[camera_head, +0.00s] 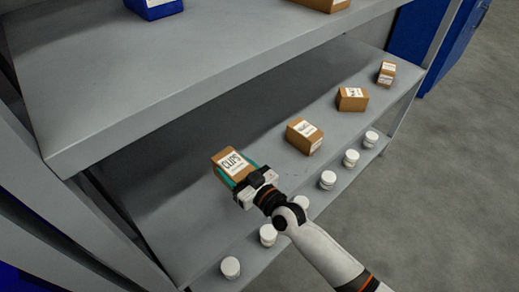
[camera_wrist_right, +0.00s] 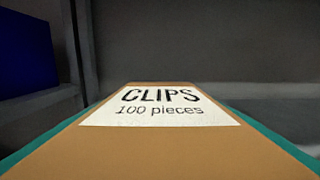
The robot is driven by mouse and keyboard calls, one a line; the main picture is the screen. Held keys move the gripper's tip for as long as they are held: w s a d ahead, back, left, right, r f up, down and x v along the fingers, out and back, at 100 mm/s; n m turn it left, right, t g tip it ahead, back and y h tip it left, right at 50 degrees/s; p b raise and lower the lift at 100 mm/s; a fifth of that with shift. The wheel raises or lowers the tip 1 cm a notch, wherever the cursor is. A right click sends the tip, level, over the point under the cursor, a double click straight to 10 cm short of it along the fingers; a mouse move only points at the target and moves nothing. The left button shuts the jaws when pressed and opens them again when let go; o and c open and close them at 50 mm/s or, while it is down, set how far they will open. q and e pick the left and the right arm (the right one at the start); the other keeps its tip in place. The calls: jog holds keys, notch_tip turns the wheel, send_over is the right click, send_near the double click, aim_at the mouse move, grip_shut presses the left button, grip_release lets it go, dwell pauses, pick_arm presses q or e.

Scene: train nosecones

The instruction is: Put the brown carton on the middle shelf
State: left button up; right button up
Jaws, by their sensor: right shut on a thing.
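The brown carton (camera_head: 222,159) has a white label reading "CLIPS" and is at the left end of the row of cartons over the middle shelf (camera_head: 345,130). My right gripper (camera_head: 240,174) is shut on it, with a green finger along each side. The carton (camera_wrist_right: 160,150) fills the lower part of the right wrist view, its label reading "CLIPS 100 pieces". I cannot tell whether its underside touches the shelf. My left gripper is not in view.
Several other brown cartons, such as the nearest one (camera_head: 305,138), stand to the right on the same shelf. White jars (camera_head: 328,180) line the level below. The upper shelf (camera_head: 200,70) overhangs behind, with a blue bin (camera_head: 154,8) on it.

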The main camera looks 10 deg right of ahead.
notch_tip(320, 180, down, 4)
jog(key=shift+r+b, duration=0.2)
jog(key=shift+b, duration=0.25)
jog(key=shift+f+b, duration=0.6)
jog(key=shift+f, duration=1.2)
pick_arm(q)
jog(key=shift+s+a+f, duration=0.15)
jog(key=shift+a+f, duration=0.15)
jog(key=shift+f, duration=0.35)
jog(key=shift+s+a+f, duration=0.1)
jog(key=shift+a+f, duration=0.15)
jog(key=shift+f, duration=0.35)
pick_arm(e)
jog(key=shift+f, duration=0.15)
jog(key=o, duration=1.1)
jog(key=shift+c, duration=0.2)
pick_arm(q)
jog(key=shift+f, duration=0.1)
